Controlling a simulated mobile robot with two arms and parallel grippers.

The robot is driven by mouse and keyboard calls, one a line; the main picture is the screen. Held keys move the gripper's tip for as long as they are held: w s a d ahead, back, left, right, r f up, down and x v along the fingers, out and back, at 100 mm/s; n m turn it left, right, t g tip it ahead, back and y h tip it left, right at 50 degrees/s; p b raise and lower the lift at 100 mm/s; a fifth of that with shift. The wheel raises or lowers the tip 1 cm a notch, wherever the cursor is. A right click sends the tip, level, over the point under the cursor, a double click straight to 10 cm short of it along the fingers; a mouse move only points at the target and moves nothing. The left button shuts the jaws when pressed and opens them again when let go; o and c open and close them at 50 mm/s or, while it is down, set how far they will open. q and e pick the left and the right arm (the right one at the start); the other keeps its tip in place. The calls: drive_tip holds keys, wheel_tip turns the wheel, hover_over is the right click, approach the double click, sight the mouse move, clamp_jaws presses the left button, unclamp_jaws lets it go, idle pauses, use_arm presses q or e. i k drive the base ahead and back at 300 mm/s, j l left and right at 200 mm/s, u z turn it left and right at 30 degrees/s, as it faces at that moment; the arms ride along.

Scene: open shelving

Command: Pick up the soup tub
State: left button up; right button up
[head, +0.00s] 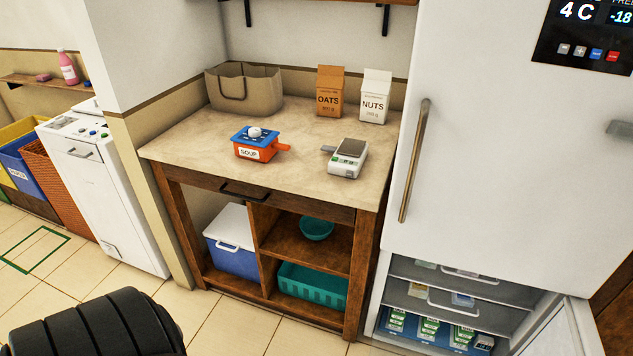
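The soup tub (255,146) stands upright on the stone-coloured top of the wooden counter, left of its middle. It is orange with a white label reading SOUP, a blue lid and a white knob on top. A short orange handle sticks out to its right. Neither of my grippers shows in the head view.
A grey-white device (347,159) stands right of the tub. Behind are a tan bag (243,92), an oats carton (329,92) and a nuts carton (374,98). The countertop (200,137) is clear left of the tub. The fridge (490,150) borders the right, its lower compartment open.

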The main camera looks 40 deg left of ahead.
sight(262, 148)
drive_tip(key=u, duration=1.7)
drive_tip(key=i+z, duration=0.55)
drive_tip(key=z, duration=0.25)
